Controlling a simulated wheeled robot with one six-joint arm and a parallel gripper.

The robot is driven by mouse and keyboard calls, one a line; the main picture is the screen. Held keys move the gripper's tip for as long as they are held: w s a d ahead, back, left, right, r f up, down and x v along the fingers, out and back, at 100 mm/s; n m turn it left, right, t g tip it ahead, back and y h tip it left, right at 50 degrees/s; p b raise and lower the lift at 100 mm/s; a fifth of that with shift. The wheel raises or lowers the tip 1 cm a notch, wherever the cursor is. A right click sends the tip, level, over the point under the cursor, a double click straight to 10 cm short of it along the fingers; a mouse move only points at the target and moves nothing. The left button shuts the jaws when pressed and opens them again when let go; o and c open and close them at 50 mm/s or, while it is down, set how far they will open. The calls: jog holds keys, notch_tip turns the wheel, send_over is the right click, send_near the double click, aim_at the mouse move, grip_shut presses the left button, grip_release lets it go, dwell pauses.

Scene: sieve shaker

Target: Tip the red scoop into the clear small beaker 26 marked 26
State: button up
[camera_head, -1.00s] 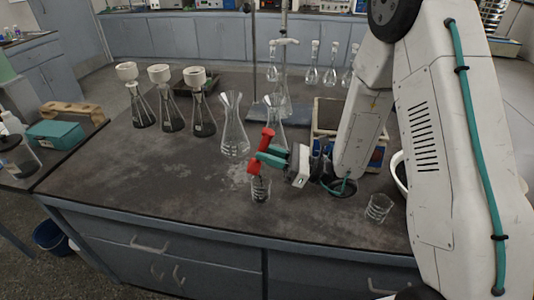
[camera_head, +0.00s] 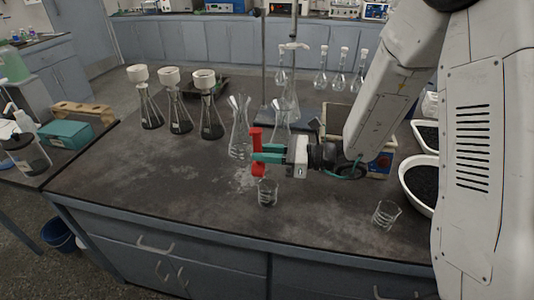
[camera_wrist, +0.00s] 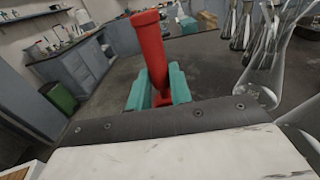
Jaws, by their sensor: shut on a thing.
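The red scoop (camera_head: 257,150) is held roughly upright between the teal fingers of my gripper (camera_head: 268,153). The red scoop also fills the middle of the wrist view (camera_wrist: 152,45), with the teal fingers on both sides of it. A clear small beaker (camera_head: 268,193) stands on the bench just below the scoop, with dark material in its lower part. Another clear small beaker (camera_head: 386,214) stands farther right near the front edge. No number is readable on either beaker. The scoop's inside is hidden from both views.
Clear flasks (camera_head: 239,125) stand close behind the scoop. Several flasks with white funnels (camera_head: 205,105) stand at the left back. White basins of black grains (camera_head: 420,185) lie at the right. The bench's left front (camera_head: 150,195) is clear.

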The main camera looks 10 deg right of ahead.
jog(key=shift+w+a+r+g+h, duration=0.1)
jog(key=shift+a+r+g+h, duration=0.15)
jog(key=shift+a+h, duration=0.3)
jog(key=shift+w+a+r+g+h, duration=0.15)
jog(key=shift+a+r+h, duration=0.15)
jog(key=shift+h, duration=0.35)
jog(key=shift+w+a+g+h, duration=0.15)
jog(key=shift+a+g+h, duration=0.15)
jog(key=shift+a+h, duration=0.5)
jog(key=shift+d, duration=0.25)
jog(key=shift+w+a+g+h, duration=0.25)
jog(key=shift+a+h, duration=0.4)
jog(key=shift+h, duration=0.55)
jog(key=shift+w+a+g+h, duration=0.15)
jog(key=shift+a+g+h, duration=0.35)
jog(key=shift+h, duration=0.7)
jog(key=shift+a, duration=0.15)
